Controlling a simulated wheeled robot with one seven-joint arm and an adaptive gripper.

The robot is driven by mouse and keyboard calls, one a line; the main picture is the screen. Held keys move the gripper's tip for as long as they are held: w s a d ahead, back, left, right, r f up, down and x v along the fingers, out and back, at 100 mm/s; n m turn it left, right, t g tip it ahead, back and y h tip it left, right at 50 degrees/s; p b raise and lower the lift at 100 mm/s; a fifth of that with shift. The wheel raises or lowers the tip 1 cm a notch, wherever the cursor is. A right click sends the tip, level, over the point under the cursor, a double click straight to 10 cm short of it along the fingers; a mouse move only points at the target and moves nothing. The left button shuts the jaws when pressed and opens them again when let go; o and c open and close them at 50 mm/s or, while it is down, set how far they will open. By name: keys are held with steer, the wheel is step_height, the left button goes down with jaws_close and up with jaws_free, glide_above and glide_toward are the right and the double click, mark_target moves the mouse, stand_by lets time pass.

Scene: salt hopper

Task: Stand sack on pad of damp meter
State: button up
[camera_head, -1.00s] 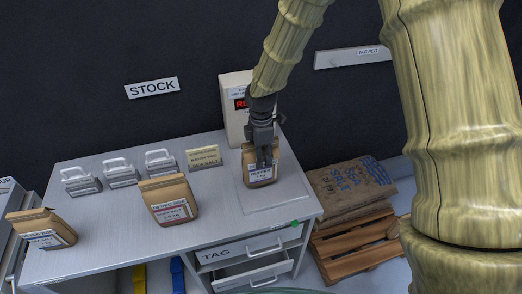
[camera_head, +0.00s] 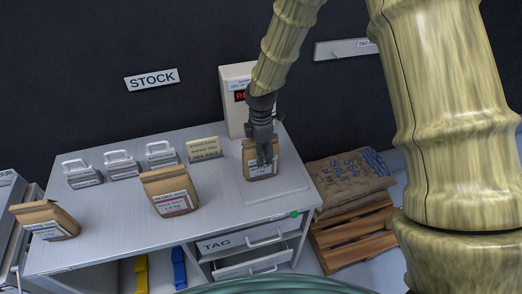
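A brown paper sack (camera_head: 258,172) with a white label stands upright, or nearly so, at the back left of a faintly outlined square pad (camera_head: 280,198) on the grey table. The damp meter (camera_head: 234,80), a pale upright box with a red display, stands just behind it, partly hidden by my arm. My gripper (camera_head: 264,157) points down at the sack's upper part, with a dark finger in front of its face. It appears shut on the sack; the other finger is hidden. I cannot tell whether the sack's base touches the pad.
Two more brown sacks stand on the table, one mid-table (camera_head: 170,192) and one at the left (camera_head: 45,220). A drawer (camera_head: 252,263) is open below. A sack-laden pallet (camera_head: 350,240) is at right.

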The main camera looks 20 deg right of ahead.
steer(key=shift+r+b, duration=1.8)
steer(key=shift+r, duration=4.35)
